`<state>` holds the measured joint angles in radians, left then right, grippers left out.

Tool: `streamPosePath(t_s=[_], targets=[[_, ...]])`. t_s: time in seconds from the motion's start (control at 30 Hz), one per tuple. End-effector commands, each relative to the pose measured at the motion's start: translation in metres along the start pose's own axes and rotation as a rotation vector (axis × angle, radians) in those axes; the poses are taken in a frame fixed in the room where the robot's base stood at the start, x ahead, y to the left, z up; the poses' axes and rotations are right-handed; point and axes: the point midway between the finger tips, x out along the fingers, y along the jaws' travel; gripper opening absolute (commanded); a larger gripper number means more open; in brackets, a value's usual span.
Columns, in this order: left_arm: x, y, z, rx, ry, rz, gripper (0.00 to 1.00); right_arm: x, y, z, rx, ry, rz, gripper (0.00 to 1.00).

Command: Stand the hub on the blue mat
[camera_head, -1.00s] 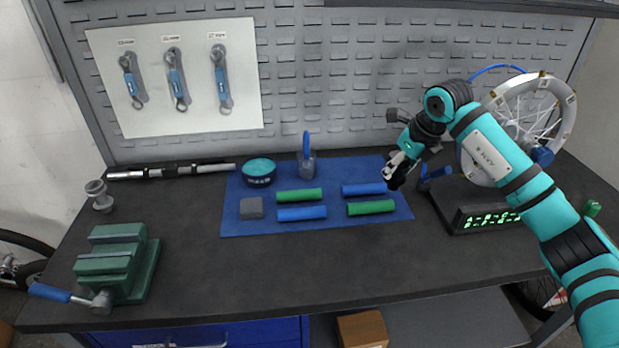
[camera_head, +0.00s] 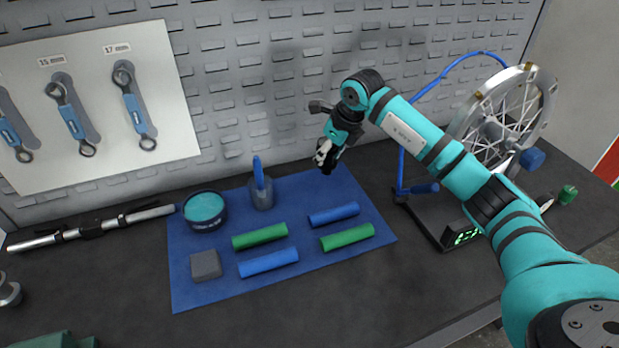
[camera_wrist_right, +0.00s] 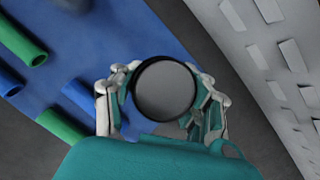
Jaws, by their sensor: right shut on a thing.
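The blue mat (camera_head: 215,292) lies on the dark bench. My right gripper (camera_head: 326,158) is over its back right corner, shut on a dark round piece (camera_wrist_right: 165,90). In the right wrist view this piece has a smooth grey face and a black rim, between both fingers (camera_wrist_right: 163,105). Its lower part is hidden, and I cannot tell whether it is the hub. A silver, spool-like part (camera_head: 8,291), shaped like a hub, is cut off at the left edge. My left gripper is not in view.
On the mat are a teal-topped tin (camera_head: 205,212), a grey pot with a blue stick (camera_head: 262,193), a grey block (camera_head: 205,265), and green (camera_head: 260,237) and blue (camera_head: 268,263) rolls. A wheel stand (camera_head: 435,222) is to the right.

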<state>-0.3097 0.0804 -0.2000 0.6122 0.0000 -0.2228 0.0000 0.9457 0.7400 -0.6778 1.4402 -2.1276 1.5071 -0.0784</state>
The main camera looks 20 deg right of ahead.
Motion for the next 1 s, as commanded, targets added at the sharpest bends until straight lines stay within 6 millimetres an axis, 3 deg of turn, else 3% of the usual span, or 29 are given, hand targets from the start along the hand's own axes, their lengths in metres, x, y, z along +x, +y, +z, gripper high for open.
streamPosePath(t_s=[0.2, 0.47, 0.8, 0.83, 1.0], targets=[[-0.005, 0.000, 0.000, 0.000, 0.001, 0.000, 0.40, 0.018, 0.001, -0.007, 0.002, -0.003, 0.000, 0.00], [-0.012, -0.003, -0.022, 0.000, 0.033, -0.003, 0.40, 0.048, 0.003, -0.020, 0.002, -0.001, 0.000, 0.00], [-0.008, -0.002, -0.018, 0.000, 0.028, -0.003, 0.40, 0.053, 0.002, -0.021, 0.001, -0.004, -0.002, 0.00], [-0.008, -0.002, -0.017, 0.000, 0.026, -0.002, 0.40, 0.054, 0.003, -0.022, 0.001, -0.003, -0.002, 0.43], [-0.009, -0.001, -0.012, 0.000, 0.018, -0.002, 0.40, 0.053, 0.003, -0.022, 0.001, -0.002, -0.002, 0.65]])
